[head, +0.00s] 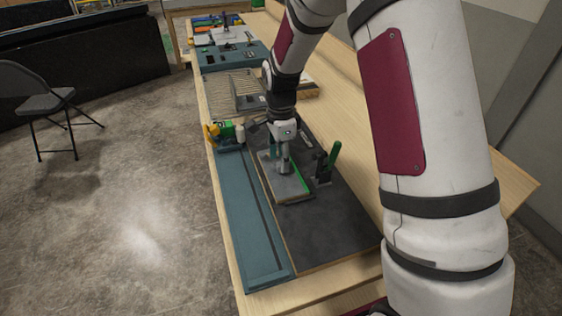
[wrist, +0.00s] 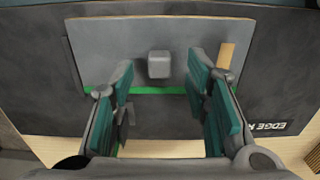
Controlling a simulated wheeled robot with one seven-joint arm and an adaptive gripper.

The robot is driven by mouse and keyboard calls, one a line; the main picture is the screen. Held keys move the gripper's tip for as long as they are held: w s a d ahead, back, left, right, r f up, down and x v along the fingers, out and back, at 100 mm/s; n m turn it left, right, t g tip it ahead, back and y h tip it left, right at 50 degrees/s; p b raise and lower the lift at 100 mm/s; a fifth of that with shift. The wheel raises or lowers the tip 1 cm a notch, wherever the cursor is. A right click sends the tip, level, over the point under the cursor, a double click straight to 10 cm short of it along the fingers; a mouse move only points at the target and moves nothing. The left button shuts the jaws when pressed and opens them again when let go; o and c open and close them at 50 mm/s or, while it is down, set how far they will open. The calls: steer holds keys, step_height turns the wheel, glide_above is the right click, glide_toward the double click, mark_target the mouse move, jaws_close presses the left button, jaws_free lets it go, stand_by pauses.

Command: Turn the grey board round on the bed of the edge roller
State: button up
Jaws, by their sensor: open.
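The grey board (head: 290,188) lies flat on the dark bed (head: 335,235), with a green strip along its right long side in the head view. In the wrist view the board (wrist: 110,45) fills the upper middle, with its green edge (wrist: 155,89) nearest me. A small grey block-like knob (wrist: 159,64) stands on the board. My gripper (wrist: 160,75) is open, with one teal-padded finger on each side of the knob and a gap at both. In the head view my gripper (head: 280,160) is right over the board and hides part of it.
A black clamp with a green handle (head: 329,163) stands just right of the board. A long teal rail (head: 243,215) runs along the left, with a yellow and green part (head: 222,131) at its far end. A wire rack (head: 232,90) lies beyond. The bed's near end is clear.

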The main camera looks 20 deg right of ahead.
step_height(320, 180, up, 10)
stand_by(0.3)
steer(key=s+r+n+t, duration=0.3)
steer(key=s+r+n, duration=0.6)
steer(key=s+r, duration=0.4)
steer(key=s+r+n+t, duration=0.2)
steer(key=s+n, duration=0.7)
steer(key=s, duration=0.6)
